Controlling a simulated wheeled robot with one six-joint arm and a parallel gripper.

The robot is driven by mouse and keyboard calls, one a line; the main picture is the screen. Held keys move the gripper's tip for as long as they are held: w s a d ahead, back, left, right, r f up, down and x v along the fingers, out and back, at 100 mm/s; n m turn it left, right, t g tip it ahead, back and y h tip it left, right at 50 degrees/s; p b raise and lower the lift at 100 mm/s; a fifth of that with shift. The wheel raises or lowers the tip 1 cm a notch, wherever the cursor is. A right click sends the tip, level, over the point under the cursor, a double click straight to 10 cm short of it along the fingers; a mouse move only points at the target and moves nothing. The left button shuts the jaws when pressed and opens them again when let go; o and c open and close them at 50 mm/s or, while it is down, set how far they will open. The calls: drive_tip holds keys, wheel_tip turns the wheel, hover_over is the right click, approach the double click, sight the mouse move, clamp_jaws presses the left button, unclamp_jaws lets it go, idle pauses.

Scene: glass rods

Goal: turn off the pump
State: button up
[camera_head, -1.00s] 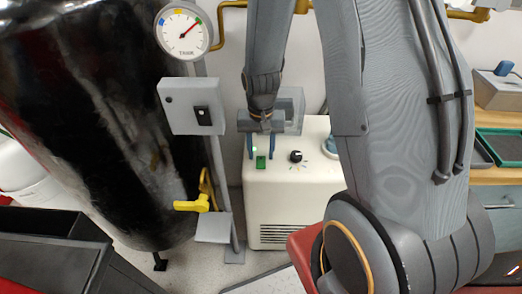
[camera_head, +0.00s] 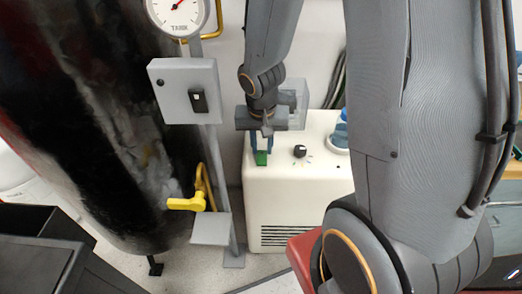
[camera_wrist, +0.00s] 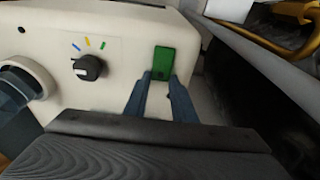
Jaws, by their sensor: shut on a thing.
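The pump looks to be the cream-white box (camera_head: 297,190) with a vent grille, at the centre of the head view; its top panel (camera_wrist: 120,50) fills much of the wrist view. A green rocker-like switch (camera_wrist: 163,60) sits on that panel, and it also shows in the head view (camera_head: 261,158). My gripper (camera_wrist: 160,80) comes down from above, its two blue fingers shut on the sides of the green switch. In the head view my gripper (camera_head: 261,150) stands at the top left of the box. The switch's tilt is hard to read.
A black knob (camera_wrist: 88,67) with coloured marks is beside the switch. A blue-capped part (camera_head: 341,130) stands at the box's right. To the left are a grey control box (camera_head: 186,88), a yellow valve handle (camera_head: 187,203), a gauge (camera_head: 176,15) and a dark tank (camera_head: 90,130).

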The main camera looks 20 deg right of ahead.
sight(262, 160)
drive_tip(key=shift+a+t+h+b, duration=0.1)
drive_tip(key=shift+t+h+b, duration=0.35)
drive_tip(key=shift+b, duration=1.75)
drive_tip(key=shift+s+r+t+b, duration=0.1)
drive_tip(key=shift+s+t+b, duration=0.1)
drive_tip(key=shift+t+b, duration=0.25)
drive_tip(key=o, duration=1.1)
drive_tip(key=shift+c, duration=0.2)
drive_tip(key=p+v, duration=0.8)
drive_tip(key=shift+w, duration=0.1)
